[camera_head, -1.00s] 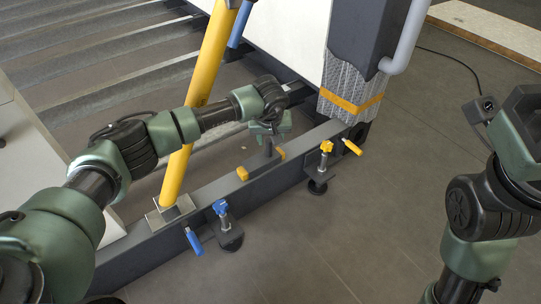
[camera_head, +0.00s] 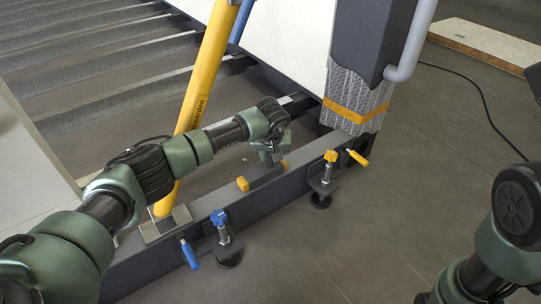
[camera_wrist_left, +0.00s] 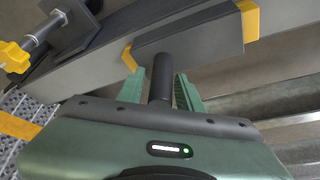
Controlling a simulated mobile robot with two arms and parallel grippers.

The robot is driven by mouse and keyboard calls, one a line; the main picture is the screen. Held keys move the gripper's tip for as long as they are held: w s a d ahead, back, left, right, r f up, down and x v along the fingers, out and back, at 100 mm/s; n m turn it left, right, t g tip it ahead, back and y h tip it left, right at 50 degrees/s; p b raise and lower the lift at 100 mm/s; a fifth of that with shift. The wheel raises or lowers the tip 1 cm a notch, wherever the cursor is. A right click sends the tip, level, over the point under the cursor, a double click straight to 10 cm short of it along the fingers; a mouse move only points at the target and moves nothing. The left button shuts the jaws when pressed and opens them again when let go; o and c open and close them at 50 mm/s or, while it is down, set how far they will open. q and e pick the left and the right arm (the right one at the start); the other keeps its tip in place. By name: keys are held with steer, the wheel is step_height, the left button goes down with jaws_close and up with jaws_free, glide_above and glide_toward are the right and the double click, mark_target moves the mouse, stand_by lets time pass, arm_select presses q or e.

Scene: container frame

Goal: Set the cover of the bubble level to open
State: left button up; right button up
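The bubble level's dark cover (camera_head: 265,177) is a long bar with yellow end pieces, on the dark frame beam. It also shows in the wrist view (camera_wrist_left: 190,39), with a dark round post (camera_wrist_left: 162,77) standing out from it. My left gripper (camera_head: 268,154) is over the bar. In the wrist view its green fingers (camera_wrist_left: 160,88) flank the post, one on each side, with narrow gaps that look open. The bar looks closed down; the vial is hidden. My right arm is at the right edge; its gripper is out of the picture.
A yellow pole (camera_head: 203,92) rises behind my left arm. A blue-handled clamp (camera_head: 222,238) and a yellow-handled clamp (camera_head: 324,178) stand along the beam's front. A wrapped column (camera_head: 351,98) stands at the beam's far end. The floor in front is clear.

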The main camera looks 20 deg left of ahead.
arm_select(q)
jaws_close()
stand_by(1.2)
